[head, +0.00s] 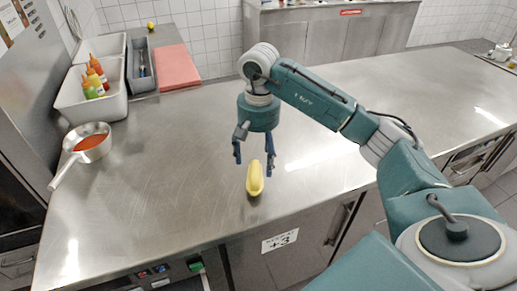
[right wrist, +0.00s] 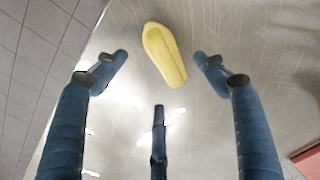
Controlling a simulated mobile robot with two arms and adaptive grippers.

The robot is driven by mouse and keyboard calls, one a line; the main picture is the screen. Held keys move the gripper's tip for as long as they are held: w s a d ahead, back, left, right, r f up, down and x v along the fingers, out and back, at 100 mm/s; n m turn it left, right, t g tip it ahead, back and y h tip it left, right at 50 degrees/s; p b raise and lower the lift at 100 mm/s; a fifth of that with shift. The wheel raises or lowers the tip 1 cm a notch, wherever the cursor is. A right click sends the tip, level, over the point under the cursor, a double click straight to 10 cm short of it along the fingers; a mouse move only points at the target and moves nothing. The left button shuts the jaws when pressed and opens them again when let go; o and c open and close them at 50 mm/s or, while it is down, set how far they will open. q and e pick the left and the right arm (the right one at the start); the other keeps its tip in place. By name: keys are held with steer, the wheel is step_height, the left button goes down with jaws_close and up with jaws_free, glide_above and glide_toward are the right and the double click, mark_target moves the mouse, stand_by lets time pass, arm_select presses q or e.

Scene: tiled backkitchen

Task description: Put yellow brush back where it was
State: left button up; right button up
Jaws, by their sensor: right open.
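The yellow brush (head: 255,179) lies on the steel counter (head: 150,190) near its front edge, alone on bare metal. My right gripper (head: 254,160) is open and empty above and just behind it. In the right wrist view the yellow brush (right wrist: 164,55) lies between and beyond the spread blue fingers of my right gripper (right wrist: 160,65), apart from them. Its underside is hidden. My left gripper is in neither view.
At the left stand a saucepan (head: 87,149) with red contents, a white tub (head: 75,99) with sauce bottles (head: 96,72), a grey tray (head: 143,81) and a red board (head: 175,68). A small yellow item (head: 151,24) sits behind. The counter's middle is clear.

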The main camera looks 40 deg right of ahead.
mark_target(258, 172)
step_height(258, 172, up, 5)
steer(key=shift+r, duration=0.15)
stand_by(0.6)
